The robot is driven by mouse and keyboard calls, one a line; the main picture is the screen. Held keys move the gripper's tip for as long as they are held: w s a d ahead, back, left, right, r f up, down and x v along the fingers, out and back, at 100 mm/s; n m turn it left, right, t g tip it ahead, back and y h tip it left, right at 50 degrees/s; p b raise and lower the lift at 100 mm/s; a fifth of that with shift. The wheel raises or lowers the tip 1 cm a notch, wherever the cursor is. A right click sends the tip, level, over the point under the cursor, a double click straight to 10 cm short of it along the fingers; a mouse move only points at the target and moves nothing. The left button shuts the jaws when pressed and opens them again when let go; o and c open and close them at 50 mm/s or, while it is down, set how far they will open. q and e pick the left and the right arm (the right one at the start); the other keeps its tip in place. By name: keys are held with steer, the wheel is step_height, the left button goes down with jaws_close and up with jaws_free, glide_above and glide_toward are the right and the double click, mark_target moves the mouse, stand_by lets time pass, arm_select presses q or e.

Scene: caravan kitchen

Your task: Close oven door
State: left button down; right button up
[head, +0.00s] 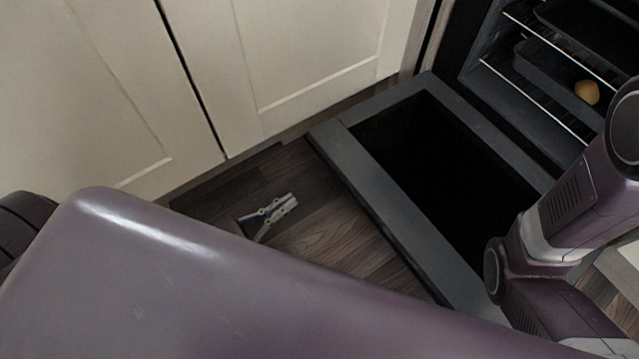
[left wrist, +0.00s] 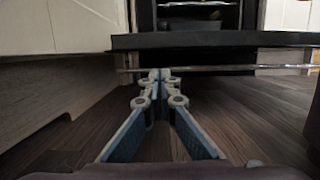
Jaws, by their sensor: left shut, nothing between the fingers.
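The oven door (head: 385,200) hangs open, lowered roughly flat in front of the oven, with a dark frame around a black inner panel. In the left wrist view its edge is a dark horizontal slab (left wrist: 210,40) across the upper part, with a thin handle bar (left wrist: 235,69) below. My left gripper (head: 287,203) is low over the floor, left of the door's outer edge and apart from it in the head view. Its fingers (left wrist: 160,76) are shut and empty, pointing toward the door below slab height. My right gripper is out of view.
The oven cavity (head: 505,60) holds wire racks, dark trays and a small brown round item (head: 587,92). Cream cabinet doors (head: 300,50) stand left of the oven. My right arm is over the door's right side.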

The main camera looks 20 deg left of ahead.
arm_select(q)
steer(key=b+x, duration=0.4)
steer(key=x, duration=0.6)
